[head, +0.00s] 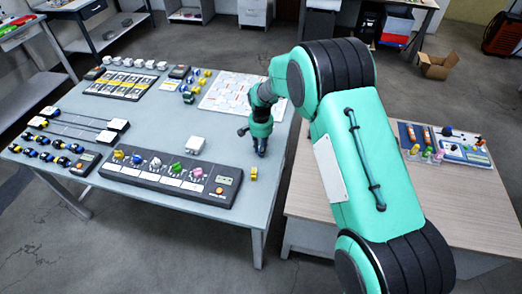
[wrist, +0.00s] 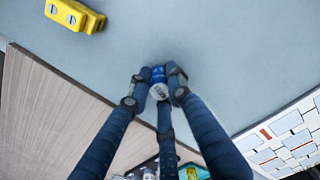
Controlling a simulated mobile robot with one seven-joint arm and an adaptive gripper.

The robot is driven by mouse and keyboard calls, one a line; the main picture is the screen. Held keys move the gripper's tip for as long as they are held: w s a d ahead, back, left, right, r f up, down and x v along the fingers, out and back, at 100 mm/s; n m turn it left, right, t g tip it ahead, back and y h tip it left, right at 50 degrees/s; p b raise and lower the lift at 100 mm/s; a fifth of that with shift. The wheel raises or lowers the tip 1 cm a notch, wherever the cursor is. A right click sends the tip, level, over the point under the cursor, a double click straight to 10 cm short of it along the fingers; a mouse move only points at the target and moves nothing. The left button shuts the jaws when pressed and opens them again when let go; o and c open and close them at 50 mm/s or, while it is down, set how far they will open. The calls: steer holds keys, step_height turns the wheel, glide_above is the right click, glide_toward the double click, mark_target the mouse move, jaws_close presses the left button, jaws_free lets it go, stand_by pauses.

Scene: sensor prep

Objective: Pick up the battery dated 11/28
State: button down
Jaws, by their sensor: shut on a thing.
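My gripper (head: 261,150) is low over the right part of the grey-blue table. In the wrist view its fingers (wrist: 158,88) are shut around a small blue battery (wrist: 158,74) with a white, marked end. The marking is too small to read, so I cannot tell its date. The head view does not show this battery clearly, as the gripper hides it. A yellow battery-like block (head: 254,173) sits on the table just in front of the gripper, apart from it. It also shows at the upper left of the wrist view (wrist: 75,14).
A dark tray (head: 122,177) with several coloured pieces lies along the table's front. A white box (head: 196,144), a white sheet (head: 215,103) and small blue and yellow pieces (head: 188,97) lie farther back. A wooden table (head: 330,200) stands to the right, across a gap.

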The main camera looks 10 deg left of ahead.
steer(key=shift+r, duration=0.65)
step_height(320, 180, up, 2)
steer(key=shift+r+p, duration=0.1)
steer(key=shift+p, duration=0.5)
steer(key=s+d+p, duration=0.1)
steer(key=s+d, duration=0.1)
steer(key=s, duration=0.2)
steer(key=s+d+r, duration=0.1)
steer(key=s+d, duration=0.2)
steer(key=s, duration=0.2)
steer(key=s+d+p, duration=0.1)
steer(key=s+d, duration=0.1)
steer(key=s, duration=0.3)
steer(key=shift+d+r+p, duration=0.15)
steer(key=shift+d+p, duration=0.2)
